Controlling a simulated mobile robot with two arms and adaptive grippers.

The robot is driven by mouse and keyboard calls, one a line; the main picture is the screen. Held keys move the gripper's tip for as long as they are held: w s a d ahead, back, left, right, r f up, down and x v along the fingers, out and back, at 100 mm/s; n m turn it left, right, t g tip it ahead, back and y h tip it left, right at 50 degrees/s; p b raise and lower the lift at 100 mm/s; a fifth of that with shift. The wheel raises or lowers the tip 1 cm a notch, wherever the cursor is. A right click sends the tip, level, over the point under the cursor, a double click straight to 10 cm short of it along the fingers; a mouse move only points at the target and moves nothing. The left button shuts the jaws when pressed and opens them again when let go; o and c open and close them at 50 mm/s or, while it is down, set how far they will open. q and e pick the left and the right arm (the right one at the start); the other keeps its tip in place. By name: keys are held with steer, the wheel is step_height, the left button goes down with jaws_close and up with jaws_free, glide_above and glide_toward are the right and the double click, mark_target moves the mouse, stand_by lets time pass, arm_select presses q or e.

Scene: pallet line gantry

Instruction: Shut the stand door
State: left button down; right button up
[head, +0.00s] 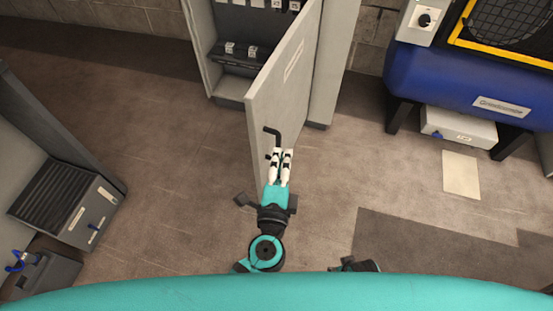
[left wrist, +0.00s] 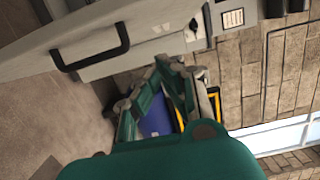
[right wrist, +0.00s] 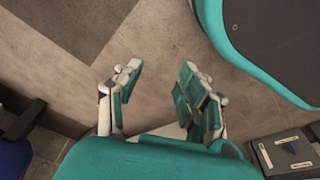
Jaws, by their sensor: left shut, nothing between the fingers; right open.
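The grey stand (head: 200,42) stands open at the top of the head view, with small parts on its shelves. Its door (head: 288,85) is swung well out toward me, its labelled face turned right. A black bar handle (head: 272,132) sits near the door's free edge; it also shows in the left wrist view (left wrist: 122,42). My left gripper (head: 282,152) is shut and empty, its tips just below the handle by the labelled face. I cannot tell whether it touches. My right gripper (right wrist: 160,80) is open and empty over bare floor, away from the door.
A blue tank machine (head: 440,82) stands at the top right, with a white box (head: 458,127) below it. A dark grey cabinet (head: 82,220) stands at the left. The floor left of the door is clear.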

mark_target(269, 129)
arm_select(q)
steer(key=w, duration=0.2)
steer(key=w+p, duration=0.1)
steer(key=w, duration=0.2)
steer(key=w+a, duration=0.1)
steer(key=w, duration=0.2)
steer(key=shift+w+a, duration=0.1)
steer(key=shift+w, duration=0.05)
steer(key=shift+w+a+p, duration=0.25)
steer(key=shift+a+p, duration=0.05)
steer(key=shift+a, duration=0.35)
arm_select(e)
steer(key=s+f, duration=0.4)
steer(key=shift+d+f, duration=0.2)
steer(key=shift+d, duration=0.1)
arm_select(q)
steer(key=shift+a, duration=0.1)
